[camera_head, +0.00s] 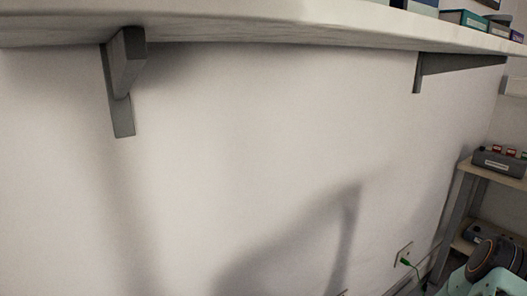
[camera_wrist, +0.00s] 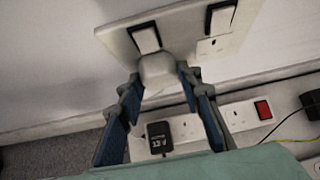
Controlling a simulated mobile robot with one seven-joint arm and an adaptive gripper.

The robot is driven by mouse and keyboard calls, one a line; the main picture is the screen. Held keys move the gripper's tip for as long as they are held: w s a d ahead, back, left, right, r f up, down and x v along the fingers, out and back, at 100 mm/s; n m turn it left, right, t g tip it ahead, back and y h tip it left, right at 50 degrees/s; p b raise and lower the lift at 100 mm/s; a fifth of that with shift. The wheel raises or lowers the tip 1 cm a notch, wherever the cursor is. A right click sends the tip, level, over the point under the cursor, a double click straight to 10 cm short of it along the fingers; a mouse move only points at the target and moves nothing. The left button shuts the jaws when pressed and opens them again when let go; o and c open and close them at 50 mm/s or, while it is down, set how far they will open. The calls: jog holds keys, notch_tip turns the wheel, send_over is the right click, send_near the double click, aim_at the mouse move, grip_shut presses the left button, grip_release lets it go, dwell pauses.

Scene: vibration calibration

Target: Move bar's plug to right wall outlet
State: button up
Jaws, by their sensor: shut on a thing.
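In the wrist view, my gripper (camera_wrist: 160,76) has its two blue-padded fingers closed on a white plug (camera_wrist: 158,72). The plug is in front of the left socket of a white double wall outlet (camera_wrist: 117,39). I cannot tell whether it is seated or only close to the plate. The outlet's right socket (camera_wrist: 213,46) shows empty, below its switch. The white power bar (camera_wrist: 238,112) runs along below the outlet, with a red switch (camera_wrist: 263,109) and a black adapter (camera_wrist: 160,137) on it. The plug's cable is not clear. The head view does not show my fingers.
In the head view, a wall outlet (camera_head: 404,252) with a green plug (camera_head: 405,262) sits low at the right. A bracketed shelf (camera_head: 230,30) crosses the top. A small rack (camera_head: 470,168) with devices stands at the right. A thin yellow-green cable (camera_wrist: 284,124) runs near the bar's right part.

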jog(key=shift+s+d, duration=0.45)
jog(key=shift+s, duration=0.25)
dwell(1.1)
jog(key=shift+s+d, duration=0.45)
jog(key=shift+s, duration=0.25)
jog(key=shift+s+d, duration=0.45)
jog(key=shift+s, duration=0.25)
jog(key=shift+d, duration=0.1)
jog(key=w+d, duration=0.4)
jog(key=w, duration=0.2)
jog(key=shift+d, duration=0.2)
jog(key=shift+w+a+r, duration=0.1)
jog(key=shift+w+a, duration=0.2)
jog(key=shift+w, duration=0.2)
jog(key=shift+w+a, duration=0.3)
jog(key=shift+w, duration=0.2)
dwell(3.0)
